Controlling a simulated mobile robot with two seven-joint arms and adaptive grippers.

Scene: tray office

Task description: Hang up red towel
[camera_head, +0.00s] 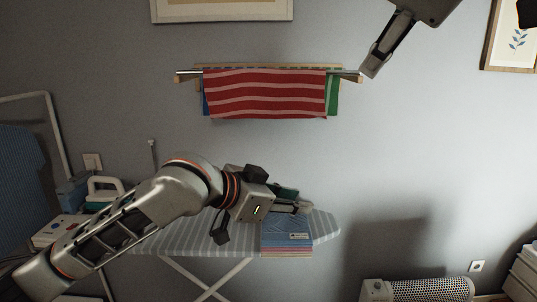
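The red towel (265,93) with pale stripes hangs spread over the wall rack (346,73), high in the middle of the view. It covers most of a blue towel (206,103) at its left edge and a green towel (333,95) at its right edge. My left gripper (262,222) is low over the ironing board, well below the towel, with its fingers spread apart and nothing visible between them. My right gripper (371,67) is at the upper right, beside the rack's right end. Its fingers show edge-on, so their opening is unclear.
The ironing board (190,235) holds a blue folded stack or book (287,235) close under my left gripper. An iron (104,189) stands at the left. A heater (430,289) is on the floor at the lower right. The wall right of the rack is clear below a framed picture (513,66).

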